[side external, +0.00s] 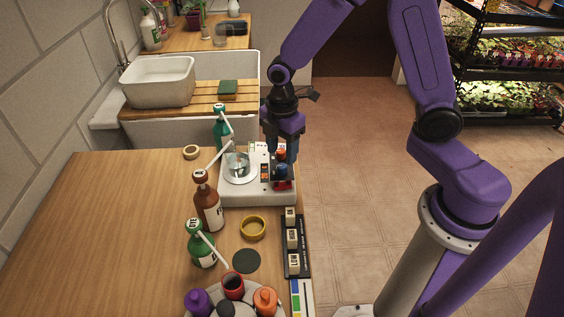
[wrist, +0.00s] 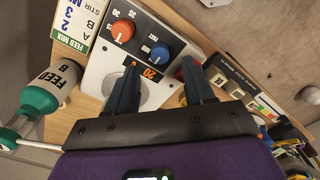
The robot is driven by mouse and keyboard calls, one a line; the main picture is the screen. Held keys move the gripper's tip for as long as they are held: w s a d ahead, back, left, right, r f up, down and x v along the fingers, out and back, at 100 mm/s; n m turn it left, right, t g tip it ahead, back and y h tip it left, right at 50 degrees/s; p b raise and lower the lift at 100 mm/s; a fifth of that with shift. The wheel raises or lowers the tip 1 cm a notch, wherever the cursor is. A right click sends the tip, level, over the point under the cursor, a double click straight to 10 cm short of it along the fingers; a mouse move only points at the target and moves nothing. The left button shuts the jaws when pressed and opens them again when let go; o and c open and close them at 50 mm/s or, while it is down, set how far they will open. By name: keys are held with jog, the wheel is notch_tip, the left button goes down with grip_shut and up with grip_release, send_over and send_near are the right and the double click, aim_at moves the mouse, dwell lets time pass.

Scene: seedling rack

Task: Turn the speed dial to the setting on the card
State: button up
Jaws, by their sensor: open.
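The white stirrer (side external: 258,194) stands at the table's right edge. It has an orange-red dial (wrist: 121,31) and a blue dial (wrist: 160,52) on its panel, with small printed marks. An orange display reading 20 (wrist: 152,73) lies below them. My gripper (wrist: 160,63) is open and empty, its fingertips apart on either side of the near edge of the blue dial in the picture; I cannot tell whether they touch. In the side view, my gripper (side external: 283,154) points down over the panel.
A round metal plate with a vessel (side external: 238,167) is on the stirrer. A brown pump bottle (side external: 207,205) and green pump bottle (side external: 202,248) stand to its left. A black strip of labelled blocks (side external: 291,252) lies in front. The table's left side is clear.

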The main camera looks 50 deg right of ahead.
aim_at(282, 166)
jog(key=shift+f, duration=2.5)
grip_shut()
